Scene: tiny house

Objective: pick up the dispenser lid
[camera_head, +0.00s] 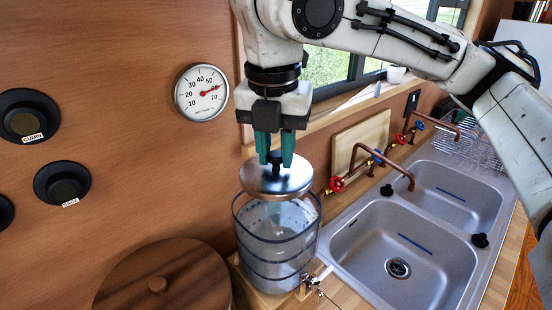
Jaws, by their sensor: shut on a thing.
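The dispenser lid (262,181) is a round metal disc with a small dark knob on top. My gripper (275,152) has green fingers and is shut on the knob of the lid, pointing straight down. The lid is above the open rim of the clear glass dispenser (280,252) and looks slightly tilted. Something pale hangs under the lid inside the dispenser, seen only dimly through the glass. The dispenser stands upright with a small tap (311,281) at its lower right.
A double steel sink (430,205) with copper taps (385,160) lies to the right. A cutting board (362,142) leans on the wall behind. A round wooden lid (190,285) is at front left. A thermometer (201,92) hangs on the wall at left, near my gripper.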

